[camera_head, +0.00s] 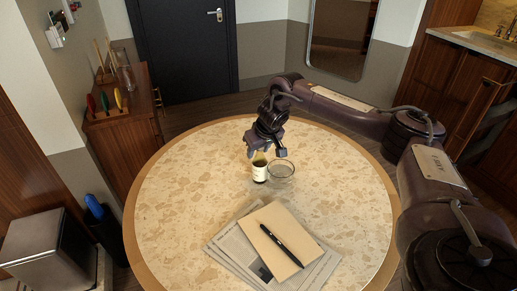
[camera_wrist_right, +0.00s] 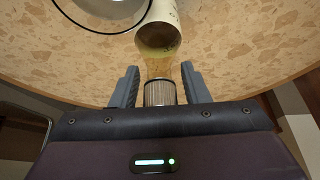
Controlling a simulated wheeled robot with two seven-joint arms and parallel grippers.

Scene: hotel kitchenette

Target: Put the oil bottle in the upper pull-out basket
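The oil bottle (camera_head: 260,173), with a pale label, stands on the round stone-topped table (camera_head: 200,180), beside a clear glass bowl (camera_head: 283,171). My right gripper (camera_head: 267,152) is above the bottle, pointing down. In the right wrist view, the bottle's body (camera_wrist_right: 160,30) is beyond the fingertips. Its ribbed cap (camera_wrist_right: 160,93) lies between the two open fingers of my right gripper (camera_wrist_right: 160,88), with gaps visible on both sides. My left gripper is not in view. No pull-out basket can be made out.
Newspapers (camera_head: 230,256), a tan notebook (camera_head: 262,236) and a black pen (camera_head: 281,244) lie at the table's front. A wooden cabinet (camera_head: 118,150) and a metal bin (camera_head: 35,245) stand left. Wooden cabinets with a sink (camera_head: 485,40) are at the far right. The table's left side is clear.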

